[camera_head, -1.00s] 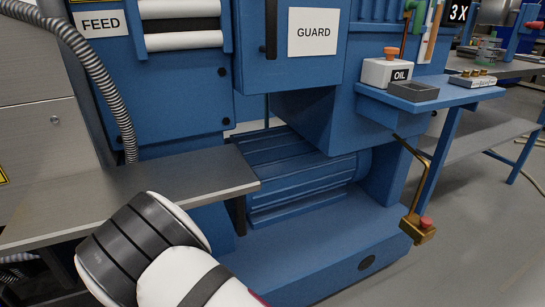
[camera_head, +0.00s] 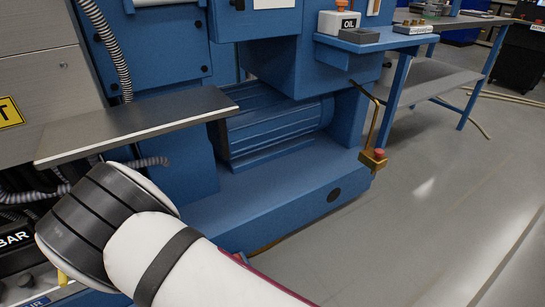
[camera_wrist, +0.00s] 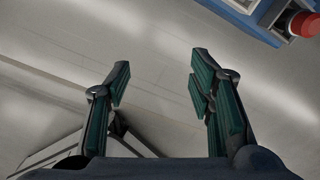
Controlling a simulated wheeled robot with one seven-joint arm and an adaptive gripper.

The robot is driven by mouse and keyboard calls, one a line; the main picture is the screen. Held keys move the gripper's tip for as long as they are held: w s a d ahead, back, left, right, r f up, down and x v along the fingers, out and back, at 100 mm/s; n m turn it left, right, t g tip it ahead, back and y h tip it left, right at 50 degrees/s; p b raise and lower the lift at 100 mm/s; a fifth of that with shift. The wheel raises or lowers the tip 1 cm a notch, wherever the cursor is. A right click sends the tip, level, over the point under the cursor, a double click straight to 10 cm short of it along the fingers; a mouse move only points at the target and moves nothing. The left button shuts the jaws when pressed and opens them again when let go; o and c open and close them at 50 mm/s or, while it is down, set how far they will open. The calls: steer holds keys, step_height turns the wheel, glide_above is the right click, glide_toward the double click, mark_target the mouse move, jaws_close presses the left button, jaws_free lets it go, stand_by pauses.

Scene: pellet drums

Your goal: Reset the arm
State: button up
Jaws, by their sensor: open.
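My gripper (camera_wrist: 160,88) shows in the wrist view with its two green-padded fingers spread wide apart. It is open and nothing is between the fingers. Grey floor lies beyond it. In the head view my white and dark grey arm reaches in from the bottom, at the lower left. The gripper itself is not visible in the head view.
A blue machine (camera_head: 260,205) stands ahead, with a metal shelf (camera_head: 140,122) jutting out above my arm. A brass pedal with a red knob (camera_head: 374,159) is at its right corner. A blue-legged bench (camera_head: 430,80) stands at upper right. Grey floor at right is open.

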steer(key=w+d+r+n+g+y, duration=0.1)
steer(key=w+d+r+n, duration=0.15)
steer(key=r, duration=0.65)
steer(key=w+d+r+n+y, duration=0.1)
steer(key=w+d+r+n, duration=0.15)
steer(key=r, duration=0.75)
steer(key=s+d+r+n, duration=0.2)
steer(key=d+r+n, duration=0.3)
steer(key=d+r, duration=0.5)
steer(key=s+d+r+n, duration=0.35)
steer(key=d+r, duration=0.45)
steer(key=r, duration=0.4)
steer(key=s+d+r+n+t+h, duration=0.1)
steer(key=s+d+r+n, duration=0.3)
steer(key=s+d, duration=0.55)
steer(key=s+d+r+n+h, duration=0.1)
steer(key=s+d+n, duration=0.6)
steer(key=s+d, duration=0.25)
step_height(320, 180, up, 38)
steer(key=t+p, duration=0.4)
steer(key=p, duration=3.1)
steer(key=shift+s+a+f, duration=0.2)
steer(key=shift+s+f, duration=0.05)
steer(key=shift+s, duration=0.1)
